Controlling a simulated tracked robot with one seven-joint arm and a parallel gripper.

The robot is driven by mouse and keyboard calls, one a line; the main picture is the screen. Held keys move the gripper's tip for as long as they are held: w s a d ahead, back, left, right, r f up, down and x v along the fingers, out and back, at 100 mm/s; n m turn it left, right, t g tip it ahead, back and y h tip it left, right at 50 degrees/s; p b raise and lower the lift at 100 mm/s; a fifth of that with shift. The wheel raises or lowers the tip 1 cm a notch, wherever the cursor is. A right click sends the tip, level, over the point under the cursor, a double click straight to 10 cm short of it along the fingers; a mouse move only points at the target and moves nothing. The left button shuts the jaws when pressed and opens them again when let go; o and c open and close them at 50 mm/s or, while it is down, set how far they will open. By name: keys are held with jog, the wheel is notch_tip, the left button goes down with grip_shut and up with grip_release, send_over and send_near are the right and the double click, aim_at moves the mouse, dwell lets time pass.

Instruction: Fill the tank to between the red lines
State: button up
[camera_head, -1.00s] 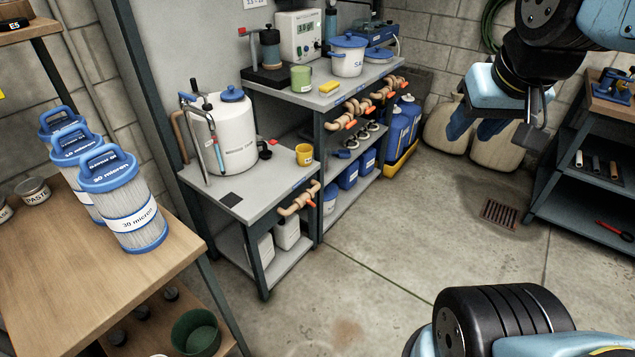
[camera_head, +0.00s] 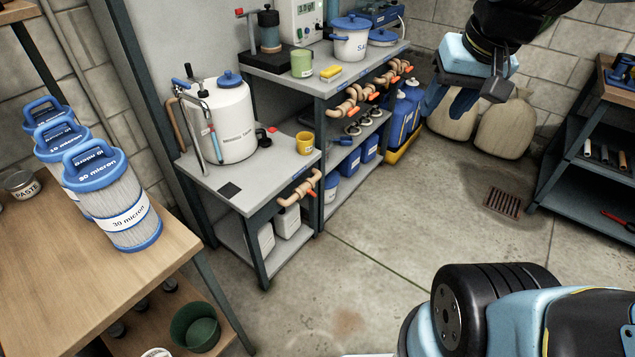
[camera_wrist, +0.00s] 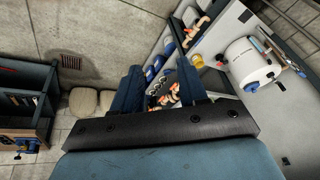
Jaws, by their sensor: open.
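The white tank (camera_head: 228,122) with a blue lid stands on the low grey bench in the head view. A clear sight tube (camera_head: 211,135) with blue in its lower part and red near its top runs up its side; the level cannot be read exactly. A metal spout and lever (camera_head: 192,90) stand at its left. An orange-handled pipe valve (camera_head: 303,190) is on the bench's front right. The tank also shows in the wrist view (camera_wrist: 245,62). My gripper (camera_head: 450,110) is open and empty, well right of the tank and apart from everything; its fingers show in the wrist view (camera_wrist: 158,85).
Several orange-handled valves (camera_head: 372,92) line the taller bench. A yellow mug (camera_head: 305,143) stands right of the tank. Blue filter cartridges (camera_head: 112,200) stand on the wooden table at left. A floor drain (camera_head: 503,203) lies at right; the middle floor is clear.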

aim_at(313, 194)
jog(key=w+a+f+m+g+y, duration=0.2)
jog(key=w+a+f+y, duration=0.2)
jog(key=w+f, duration=0.5)
jog(key=w+a+f+m+g+y, duration=0.15)
jog(key=w+a+f+y, duration=0.25)
jog(key=w+f, duration=0.45)
jog(key=w+a+f+m+g+y, duration=0.2)
jog(key=w+a+f+y, duration=0.25)
jog(key=w+f, duration=0.5)
jog(key=w+d+f+m+t, duration=0.15)
jog(key=f+m+t, duration=0.5)
jog(key=f, duration=1.15)
jog(key=w+d+f+m+t, duration=0.1)
jog(key=w+f+m+t, duration=0.4)
jog(key=f, duration=1.3)
jog(key=w+a, duration=0.2)
jog(key=a, duration=0.1)
jog(key=w+a+m, duration=0.1)
jog(key=w+a, duration=0.1)
jog(key=a, duration=0.1)
jog(key=w+a+m+t, duration=0.1)
jog(key=w+a, duration=0.1)
jog(key=a, duration=0.2)
jog(key=shift+w+a+f+y, duration=0.1)
jog(key=shift+w+f+y, duration=0.1)
jog(key=shift+w+y, duration=0.1)
